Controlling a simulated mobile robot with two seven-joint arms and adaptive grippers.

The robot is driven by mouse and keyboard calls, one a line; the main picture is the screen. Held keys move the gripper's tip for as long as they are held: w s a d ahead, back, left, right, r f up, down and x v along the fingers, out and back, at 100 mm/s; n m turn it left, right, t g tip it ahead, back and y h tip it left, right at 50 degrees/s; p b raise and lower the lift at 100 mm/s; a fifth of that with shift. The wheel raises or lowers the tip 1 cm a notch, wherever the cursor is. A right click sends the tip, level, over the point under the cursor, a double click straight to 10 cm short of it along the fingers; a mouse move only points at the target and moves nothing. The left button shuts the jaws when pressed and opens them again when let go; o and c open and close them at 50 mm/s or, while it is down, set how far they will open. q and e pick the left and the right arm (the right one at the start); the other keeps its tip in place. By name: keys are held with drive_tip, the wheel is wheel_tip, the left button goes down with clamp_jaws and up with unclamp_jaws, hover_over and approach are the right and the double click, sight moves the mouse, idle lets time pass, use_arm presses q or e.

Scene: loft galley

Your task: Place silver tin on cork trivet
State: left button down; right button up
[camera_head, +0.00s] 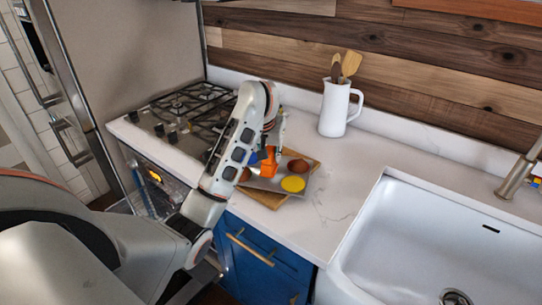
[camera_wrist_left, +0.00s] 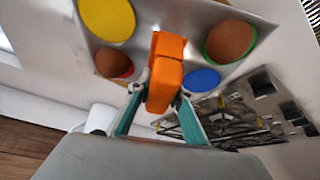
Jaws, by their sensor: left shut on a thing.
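The silver tin (camera_head: 266,184) is a flat, shiny tray with yellow, blue and brown rounds in it and an orange grip piece (camera_head: 269,163) at one edge. My left gripper (camera_head: 272,150) is shut on that orange piece, which also shows between its fingers in the left wrist view (camera_wrist_left: 166,72). The tin (camera_wrist_left: 185,14) fills the top of that view. The tan cork trivet (camera_head: 267,199) shows beneath the tin, along its front and back edges. The tin lies over it; I cannot tell whether they touch. My arm hides part of both. My right gripper is not in view.
A gas hob (camera_head: 180,108) is left of the trivet. A white jug (camera_head: 335,108) with wooden utensils stands at the back. A white sink (camera_head: 430,235) with a tap (camera_head: 520,170) is on the right. The counter between trivet and sink is clear.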

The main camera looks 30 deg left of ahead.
use_arm(q)
drive_tip(key=shift+f, duration=0.15)
drive_tip(key=shift+f, duration=0.15)
drive_tip(key=c, duration=1.8)
unclamp_jaws()
